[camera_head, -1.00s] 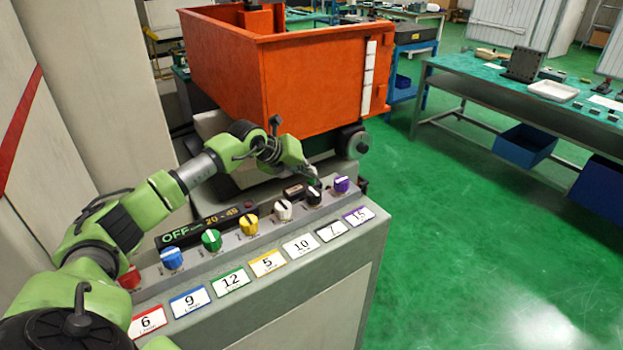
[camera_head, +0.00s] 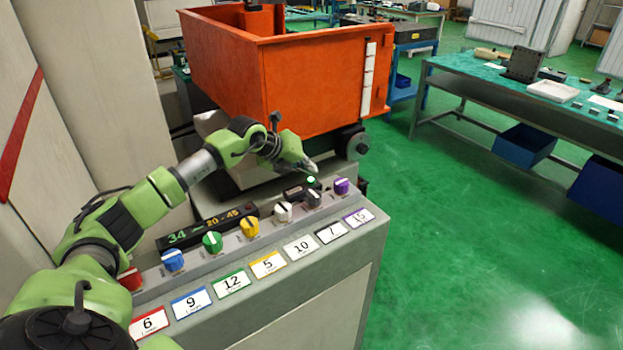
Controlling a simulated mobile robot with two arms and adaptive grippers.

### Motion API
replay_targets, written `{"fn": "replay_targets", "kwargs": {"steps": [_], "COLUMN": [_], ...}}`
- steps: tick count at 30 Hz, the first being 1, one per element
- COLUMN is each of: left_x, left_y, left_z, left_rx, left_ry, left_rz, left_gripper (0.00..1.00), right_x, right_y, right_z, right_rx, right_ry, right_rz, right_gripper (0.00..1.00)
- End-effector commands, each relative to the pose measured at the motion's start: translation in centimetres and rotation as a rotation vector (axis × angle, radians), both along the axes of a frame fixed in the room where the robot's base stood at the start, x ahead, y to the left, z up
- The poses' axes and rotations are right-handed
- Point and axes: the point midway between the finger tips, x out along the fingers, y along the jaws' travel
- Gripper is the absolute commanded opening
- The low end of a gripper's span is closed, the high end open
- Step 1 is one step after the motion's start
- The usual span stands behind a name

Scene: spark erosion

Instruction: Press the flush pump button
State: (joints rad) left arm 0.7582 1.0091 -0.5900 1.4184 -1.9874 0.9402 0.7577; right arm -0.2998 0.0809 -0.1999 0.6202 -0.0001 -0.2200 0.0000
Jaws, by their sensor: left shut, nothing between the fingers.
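The grey control panel (camera_head: 225,262) carries a row of coloured knobs, with numbered cards on its front face. A small round green light (camera_head: 311,180) glows at the panel's back edge, behind the black knob (camera_head: 313,198); I cannot tell whether it is the flush pump button or a lamp by it. The display (camera_head: 207,227) reads 34 in green next to 20 – 45. My left gripper (camera_head: 312,169) is shut and empty, its tip just above and behind the green light with a small gap. My right gripper is out of view.
An orange tank (camera_head: 268,85) stands right behind the panel and my left arm. Knobs in blue (camera_head: 172,259), green (camera_head: 211,240), yellow (camera_head: 249,226), white (camera_head: 283,211) and purple (camera_head: 341,186) stand up close together. Green floor at the right is clear up to a workbench (camera_head: 500,83).

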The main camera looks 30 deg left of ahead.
Motion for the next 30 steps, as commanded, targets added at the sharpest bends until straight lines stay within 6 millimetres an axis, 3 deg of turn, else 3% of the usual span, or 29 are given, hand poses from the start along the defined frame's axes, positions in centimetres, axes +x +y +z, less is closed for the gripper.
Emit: {"fn": "replay_targets", "kwargs": {"steps": [15, 30], "left_x": [0.0, 0.0], "left_y": [0.0, 0.0], "left_z": [5.3, 5.2], "left_rx": [0.000, 0.000], "left_ry": [-0.001, 0.000], "left_rz": [0.000, 0.000], "left_gripper": [0.00, 0.00], "right_x": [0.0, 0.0], "right_y": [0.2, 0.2], "right_z": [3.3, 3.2], "right_rx": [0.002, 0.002], "right_ry": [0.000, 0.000], "right_rz": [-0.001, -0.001], "right_gripper": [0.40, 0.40]}}
